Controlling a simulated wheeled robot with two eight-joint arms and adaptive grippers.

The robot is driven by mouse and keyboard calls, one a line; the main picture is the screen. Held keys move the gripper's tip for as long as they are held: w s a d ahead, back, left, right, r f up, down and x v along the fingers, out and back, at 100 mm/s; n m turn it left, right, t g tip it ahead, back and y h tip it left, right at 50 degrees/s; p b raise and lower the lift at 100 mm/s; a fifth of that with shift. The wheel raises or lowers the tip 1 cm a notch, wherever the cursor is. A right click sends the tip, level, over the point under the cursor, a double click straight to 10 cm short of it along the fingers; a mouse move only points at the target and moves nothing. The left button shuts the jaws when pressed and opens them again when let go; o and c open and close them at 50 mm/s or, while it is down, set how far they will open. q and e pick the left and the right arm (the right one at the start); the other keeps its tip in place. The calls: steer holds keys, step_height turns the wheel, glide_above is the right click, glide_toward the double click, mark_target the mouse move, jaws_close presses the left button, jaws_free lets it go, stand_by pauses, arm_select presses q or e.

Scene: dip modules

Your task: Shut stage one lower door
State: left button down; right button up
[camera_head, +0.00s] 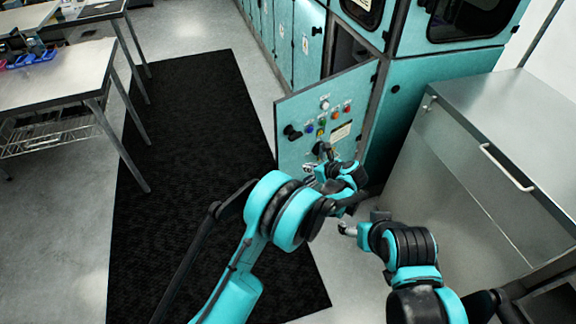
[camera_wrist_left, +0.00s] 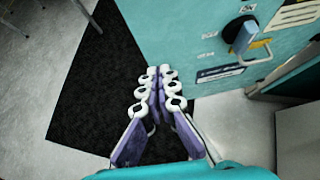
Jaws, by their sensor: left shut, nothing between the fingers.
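The lower door (camera_head: 290,108) is a teal panel with coloured buttons, a dark knob and labels. It stands swung open from the teal cabinet row, with a dark opening (camera_head: 343,52) behind it. In the left wrist view the door (camera_wrist_left: 185,35) fills the upper right, with a blue-handled knob (camera_wrist_left: 240,34). My left gripper (camera_head: 325,152) is in front of the door's lower part. In the left wrist view its fingers (camera_wrist_left: 160,72) are together and empty, by the door's bottom edge; I cannot tell if they touch it. My right gripper (camera_head: 345,229) is lower right, its fingers unclear.
A metal cabinet (camera_head: 500,110) with a bar handle stands at the right. A black mat (camera_head: 190,150) covers the floor left of the door. A metal worktable (camera_head: 60,85) with blue bins stands at the far left. The floor between is clear.

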arm_select(q)
step_height(320, 180, down, 2)
steer(key=b, duration=0.5)
glide_toward(286, 166)
steer(key=shift+n+g, duration=0.3)
steer(key=shift+x, duration=3.1)
steer(key=shift+w+r, duration=0.1)
steer(key=shift+w, duration=0.05)
